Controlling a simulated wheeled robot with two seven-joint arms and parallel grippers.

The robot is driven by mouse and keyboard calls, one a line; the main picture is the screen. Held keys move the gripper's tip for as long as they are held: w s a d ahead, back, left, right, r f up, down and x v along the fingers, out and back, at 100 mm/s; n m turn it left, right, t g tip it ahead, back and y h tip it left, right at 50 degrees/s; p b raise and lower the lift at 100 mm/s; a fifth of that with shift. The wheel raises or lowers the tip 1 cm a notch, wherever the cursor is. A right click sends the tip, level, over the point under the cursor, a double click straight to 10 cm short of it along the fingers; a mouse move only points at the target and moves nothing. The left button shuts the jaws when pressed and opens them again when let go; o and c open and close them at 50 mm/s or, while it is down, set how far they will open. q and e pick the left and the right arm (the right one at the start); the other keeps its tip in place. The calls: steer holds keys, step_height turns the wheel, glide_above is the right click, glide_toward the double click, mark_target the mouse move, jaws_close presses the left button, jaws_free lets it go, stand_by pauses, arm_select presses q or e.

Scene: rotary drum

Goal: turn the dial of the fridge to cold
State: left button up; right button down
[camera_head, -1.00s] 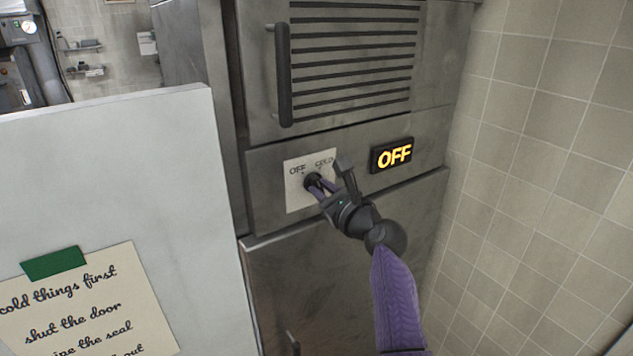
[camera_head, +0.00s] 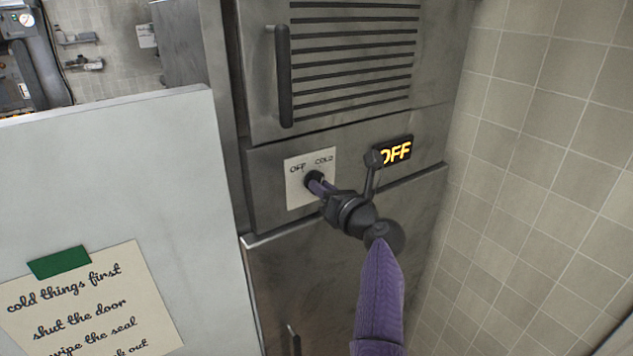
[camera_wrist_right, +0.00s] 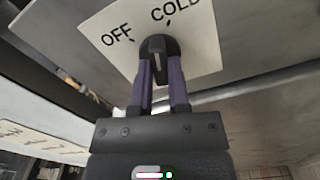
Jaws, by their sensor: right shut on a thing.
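The dial (camera_head: 311,178) is a small black knob on a white plate (camera_head: 295,188) marked OFF and COLD, set in the fridge's front panel. In the right wrist view the dial (camera_wrist_right: 156,46) has a pale line that points up, roughly between the OFF and COLD ticks. My right gripper (camera_head: 318,184) is shut on the dial, one purple finger on each side of it. The lit display (camera_head: 398,151) to the right reads OFF, its left edge partly covered by my right wrist. My left gripper is not in view.
A black handle (camera_head: 284,75) and a slotted vent (camera_head: 355,50) are above the panel. A pale panel (camera_head: 120,170) with a taped handwritten note (camera_head: 90,300) stands at the left. A tiled wall (camera_head: 550,150) is close on the right.

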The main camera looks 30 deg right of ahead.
steer(key=shift+m, duration=1.6)
steer(key=c, duration=1)
jaws_free()
steer(key=shift+m, duration=0.3)
steer(key=o, duration=0.5)
steer(key=s, duration=0.8)
steer(key=shift+d, duration=0.3)
steer(key=o, duration=0.5)
